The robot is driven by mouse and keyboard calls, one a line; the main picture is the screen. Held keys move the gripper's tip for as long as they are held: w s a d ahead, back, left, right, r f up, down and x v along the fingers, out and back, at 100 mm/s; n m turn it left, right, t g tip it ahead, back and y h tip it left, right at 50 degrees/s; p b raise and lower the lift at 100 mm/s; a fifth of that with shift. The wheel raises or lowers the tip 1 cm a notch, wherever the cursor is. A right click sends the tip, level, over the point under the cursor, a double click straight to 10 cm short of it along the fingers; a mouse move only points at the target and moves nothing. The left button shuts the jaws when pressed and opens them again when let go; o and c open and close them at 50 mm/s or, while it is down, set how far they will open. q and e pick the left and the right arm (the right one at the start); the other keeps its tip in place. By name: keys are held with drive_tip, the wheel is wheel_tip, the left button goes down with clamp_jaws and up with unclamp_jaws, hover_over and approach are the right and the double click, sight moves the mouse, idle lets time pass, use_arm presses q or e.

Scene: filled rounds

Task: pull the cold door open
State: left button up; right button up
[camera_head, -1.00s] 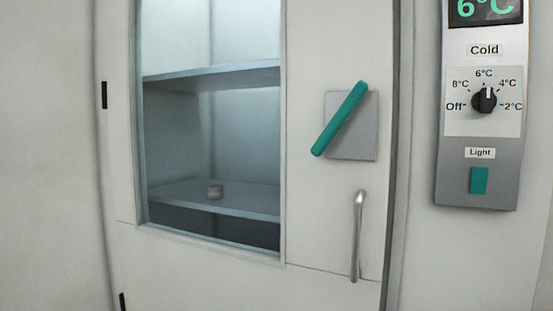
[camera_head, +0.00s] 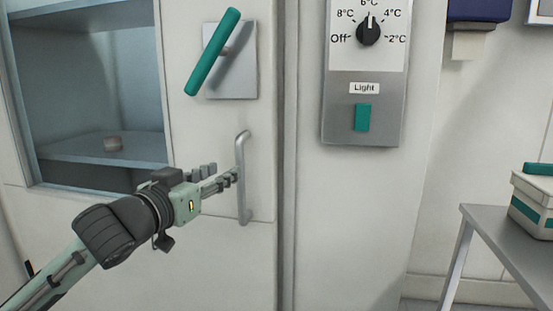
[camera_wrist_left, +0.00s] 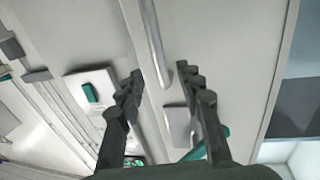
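The pale cold door (camera_head: 215,250) has a window at left and looks shut in its frame. Its upright metal pull handle (camera_head: 242,150) is at its right side. Above it, a green lever (camera_head: 212,55) on a grey plate is tilted, top to the right. My left gripper (camera_head: 226,177) is at the pull handle's middle, from the left. In the left wrist view, its fingers (camera_wrist_left: 159,72) are open, with the handle (camera_wrist_left: 153,35) showing between the fingertips; contact cannot be told. The lever (camera_wrist_left: 208,146) is partly hidden by a finger. My right gripper is not in view.
The control panel (camera_head: 345,112) with dial and green light switch (camera_head: 362,117) is right of the door. A grey table (camera_head: 500,235) with a white and green box (camera_head: 530,205) stands further right.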

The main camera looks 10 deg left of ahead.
sight(237, 161)
use_arm(q)
drive_tip(key=w, duration=0.2)
drive_tip(key=r, duration=0.1)
drive_tip(key=shift+w+d+p, duration=0.3)
drive_tip(key=shift+w+d, duration=0.1)
drive_tip(key=x, duration=0.3)
drive_tip(key=shift+w+f, duration=0.1)
drive_tip(key=shift+w, duration=0.25)
drive_tip(key=shift+w+d, duration=0.15)
drive_tip(key=shift+w, duration=0.35)
drive_tip(key=shift+f, duration=0.1)
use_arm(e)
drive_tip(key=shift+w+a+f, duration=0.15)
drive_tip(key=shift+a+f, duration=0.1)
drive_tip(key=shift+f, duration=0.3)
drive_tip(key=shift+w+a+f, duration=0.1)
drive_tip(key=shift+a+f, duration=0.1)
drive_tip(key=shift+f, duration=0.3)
use_arm(q)
clamp_jaws()
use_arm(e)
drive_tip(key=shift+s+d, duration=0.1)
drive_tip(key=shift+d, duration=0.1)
